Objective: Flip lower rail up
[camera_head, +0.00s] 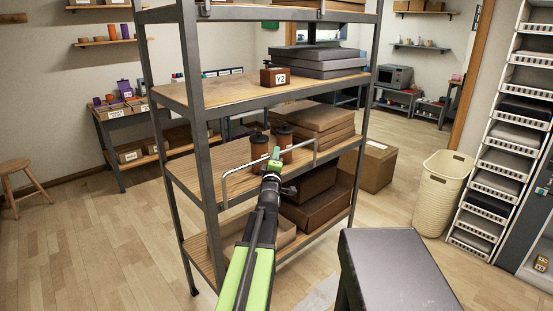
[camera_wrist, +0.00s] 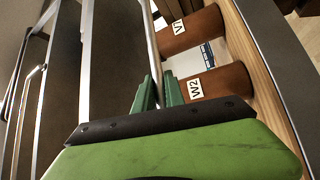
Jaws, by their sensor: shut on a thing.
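The lower rail (camera_head: 236,175) is a thin grey metal bar with bent ends along the front of the rack's middle wooden shelf. Its bar stands above the shelf's front edge; I cannot tell its exact tilt. My gripper (camera_head: 273,163) reaches it near the middle of its length and covers part of it. In the wrist view, the green fingers of my gripper (camera_wrist: 156,92) are closed around the rail (camera_wrist: 150,42).
Stacked brown boxes (camera_head: 320,117) sit right of the mugs. The upper shelf (camera_head: 225,92) holds a small Y2 box (camera_head: 275,78) and grey flat boxes. A dark stool-like block (camera_head: 395,265) stands at front right. A cream basket (camera_head: 443,192) is farther right.

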